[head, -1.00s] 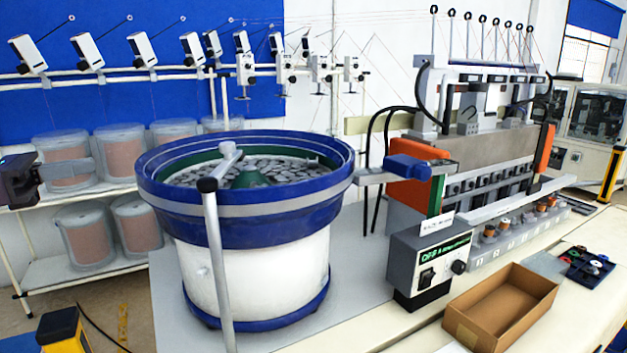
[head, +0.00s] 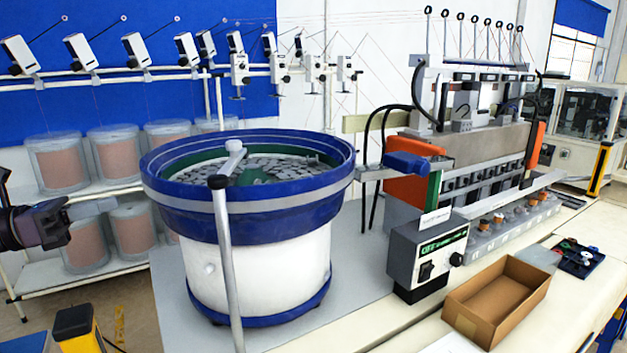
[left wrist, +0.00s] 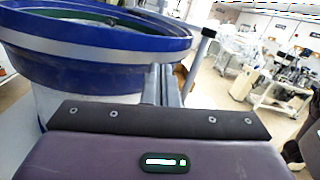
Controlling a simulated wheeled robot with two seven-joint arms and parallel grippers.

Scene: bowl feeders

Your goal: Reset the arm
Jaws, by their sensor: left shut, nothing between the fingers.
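My left gripper (head: 92,208) shows at the left edge of the head view, its grey fingers together and empty. It is in the air to the left of the blue bowl feeder (head: 250,212), apart from it, in front of the wire spools. My right gripper is in neither view.
A grey post (head: 226,265) with a black cap stands in front of the bowl. A control box (head: 428,258) and an open cardboard box (head: 497,300) are at the right, before the winding machine (head: 470,150). A shelf with wire spools (head: 118,155) stands behind the gripper.

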